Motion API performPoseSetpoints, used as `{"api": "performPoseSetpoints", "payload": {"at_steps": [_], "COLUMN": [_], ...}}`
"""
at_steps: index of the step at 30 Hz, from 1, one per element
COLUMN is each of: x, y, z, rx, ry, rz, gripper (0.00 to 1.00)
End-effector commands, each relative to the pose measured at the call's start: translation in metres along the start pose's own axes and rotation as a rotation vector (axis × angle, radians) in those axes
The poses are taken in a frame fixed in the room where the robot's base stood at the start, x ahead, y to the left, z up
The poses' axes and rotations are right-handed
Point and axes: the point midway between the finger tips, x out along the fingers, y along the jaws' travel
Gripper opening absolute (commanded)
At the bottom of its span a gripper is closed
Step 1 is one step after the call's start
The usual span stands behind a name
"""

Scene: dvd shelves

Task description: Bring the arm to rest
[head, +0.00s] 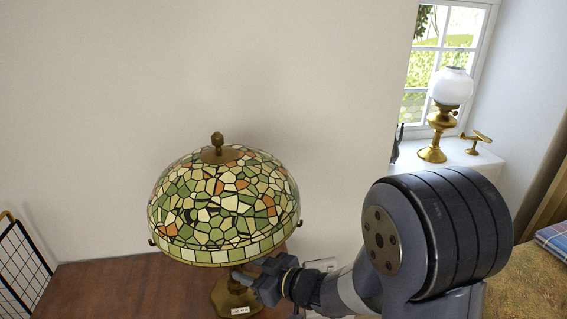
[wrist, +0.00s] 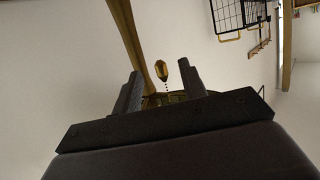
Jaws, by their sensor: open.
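My arm reaches in from the lower right of the head view, and my gripper (head: 240,281) is under the lower rim of the stained-glass table lamp (head: 225,205). In the wrist view my gripper (wrist: 162,88) is open, its two dark fingers apart. A small gold pull knob (wrist: 161,70) on a bead chain shows between or just beyond the fingers; I cannot tell whether it touches them. The brass lamp stem (wrist: 130,35) runs close to the left finger. The lamp's base is partly hidden by my gripper in the head view.
The lamp stands on a brown wooden tabletop (head: 110,285) against a pale wall. A black wire rack (head: 20,262) is at the far left. A brass oil lamp (head: 441,118) with a white globe stands on the windowsill. The wall area above the lamp is clear.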

Motion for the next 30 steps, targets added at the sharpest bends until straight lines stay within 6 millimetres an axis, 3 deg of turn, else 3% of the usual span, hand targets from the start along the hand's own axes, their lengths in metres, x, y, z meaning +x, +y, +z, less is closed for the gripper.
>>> {"api": "performPoseSetpoints", "payload": {"at_steps": [6,12,23,30], "x": [0.033,0.046,0.046,0.037], "y": [0.000,0.001,0.001,0.012], "z": [0.000,0.000,0.001,0.020], "rx": [0.000,0.000,0.000,-0.003], "ry": [0.000,-0.001,-0.001,-0.042], "rz": [-0.002,0.001,0.003,0.050], "gripper": [0.40,0.40,0.40,0.40]}}
